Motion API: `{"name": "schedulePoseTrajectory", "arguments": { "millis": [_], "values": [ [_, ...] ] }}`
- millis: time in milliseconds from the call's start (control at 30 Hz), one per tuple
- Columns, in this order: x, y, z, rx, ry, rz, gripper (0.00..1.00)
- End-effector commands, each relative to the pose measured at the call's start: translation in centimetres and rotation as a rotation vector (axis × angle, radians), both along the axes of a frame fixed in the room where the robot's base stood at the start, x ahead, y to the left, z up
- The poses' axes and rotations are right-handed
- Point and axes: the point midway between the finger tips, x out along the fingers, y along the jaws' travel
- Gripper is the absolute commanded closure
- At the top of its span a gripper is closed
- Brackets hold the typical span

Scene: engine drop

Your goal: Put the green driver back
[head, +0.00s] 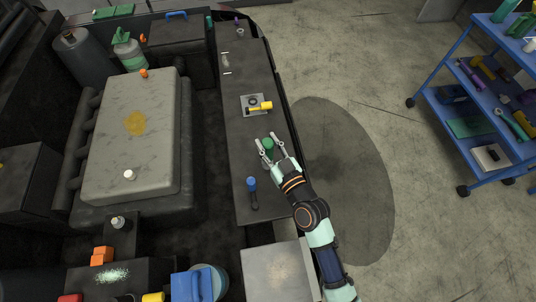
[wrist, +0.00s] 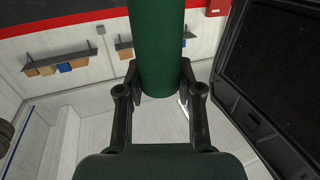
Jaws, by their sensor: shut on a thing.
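The green driver (head: 268,145) is between the fingers of my gripper (head: 268,147), over the dark ledge (head: 241,160) beside the engine. In the wrist view, its thick green handle (wrist: 160,50) runs up out of the picture, and my gripper (wrist: 160,100) is shut on it with a finger on each side. The driver's shaft and tip cannot be made out. A blue-handled driver (head: 252,187) is on the ledge, nearer the front. A yellow-handled tool (head: 259,107) is at a small grey plate (head: 250,101) farther back on the ledge.
The grey engine cover (head: 130,150) lies left of the ledge, with a white cap (head: 129,175) on it. A blue tool cart (head: 470,100) with several tools stands at the right. A pale box top (head: 280,273) is in front. The floor between ledge and cart is clear.

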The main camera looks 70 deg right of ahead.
Motion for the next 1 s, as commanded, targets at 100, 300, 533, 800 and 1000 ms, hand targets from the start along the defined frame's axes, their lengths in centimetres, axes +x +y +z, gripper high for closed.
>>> {"name": "schedulePoseTrajectory", "arguments": {
  "millis": [100,300,533,800,1000],
  "values": [
    [0.0,0.0,-0.1,-0.001,0.0,0.0,1.0],
    [0.0,0.0,-3.4,0.001,-0.001,-0.001,1.0],
    [0.0,0.0,-3.9,-0.001,0.0,-0.001,1.0],
    [0.0,0.0,-4.2,0.0,0.0,0.0,0.58],
    [0.0,0.0,-4.2,0.0,0.0,0.0,0.39]
  ]
}}
